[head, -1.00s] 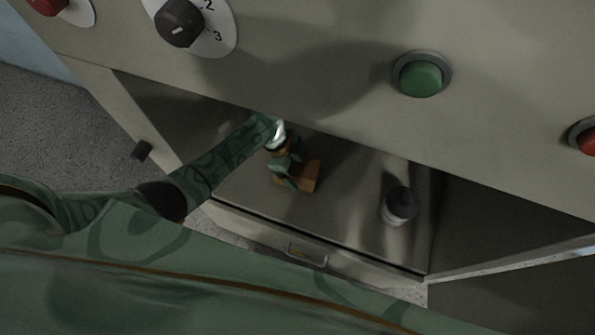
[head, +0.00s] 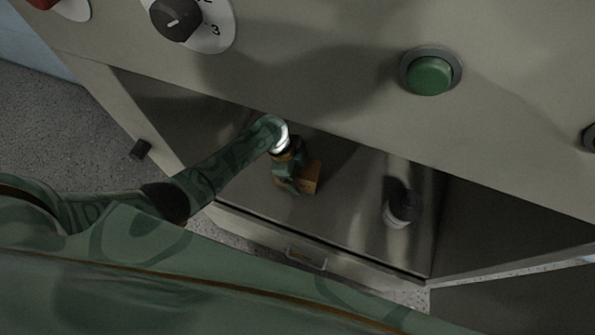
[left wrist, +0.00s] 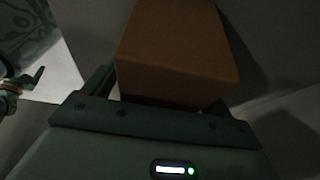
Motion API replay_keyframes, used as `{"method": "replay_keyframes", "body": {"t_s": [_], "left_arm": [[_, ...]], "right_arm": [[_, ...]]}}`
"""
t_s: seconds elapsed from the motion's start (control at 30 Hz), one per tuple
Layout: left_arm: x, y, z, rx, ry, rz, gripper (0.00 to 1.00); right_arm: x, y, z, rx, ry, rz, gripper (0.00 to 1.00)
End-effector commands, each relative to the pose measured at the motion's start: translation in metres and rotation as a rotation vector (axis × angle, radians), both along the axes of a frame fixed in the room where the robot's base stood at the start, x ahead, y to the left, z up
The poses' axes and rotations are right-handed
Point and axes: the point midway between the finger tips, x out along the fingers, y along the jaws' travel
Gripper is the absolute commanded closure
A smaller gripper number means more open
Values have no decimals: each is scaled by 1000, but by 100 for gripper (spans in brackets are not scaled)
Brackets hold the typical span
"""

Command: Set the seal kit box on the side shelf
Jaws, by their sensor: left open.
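The seal kit box is a plain brown box (head: 312,177) on the grey floor of the cabinet opening. In the left wrist view the box (left wrist: 175,50) fills the upper middle, directly ahead of the gripper. My left gripper (head: 291,184) is open and right at the left side of the box. One dark finger (left wrist: 98,82) shows beside the box's lower left; the other is hidden, so I cannot tell whether the jaws straddle it. A small dark claw-like part at the left wrist view's left edge may be my right gripper (left wrist: 18,85). I cannot identify the side shelf.
A dark-topped pale cylinder (head: 402,207) stands right of the box on the same surface. The panel above, with a dial (head: 176,18) and green button (head: 429,75), overhangs the opening. A drawer handle (head: 306,259) is on the front below. Bare surface lies between box and cylinder.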

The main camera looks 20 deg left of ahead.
Motion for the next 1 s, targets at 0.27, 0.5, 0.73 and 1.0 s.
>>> {"method": "replay_keyframes", "body": {"t_s": [0.27, 0.5, 0.73, 1.0], "left_arm": [[0, 0, 0, 0, 0, 0, 66], [1, 0, 1, -1, -1, 0, 73], [1, 0, 17, -1, -5, 0, 73], [-28, -9, 85, 0, -9, -5, 73]], "right_arm": [[0, 0, 0, 0, 0, 0, 19], [1, 0, 0, 0, -1, 0, 19], [4, 1, 8, 2, -9, -1, 19], [23, 3, 58, 3, -54, -1, 19]]}}
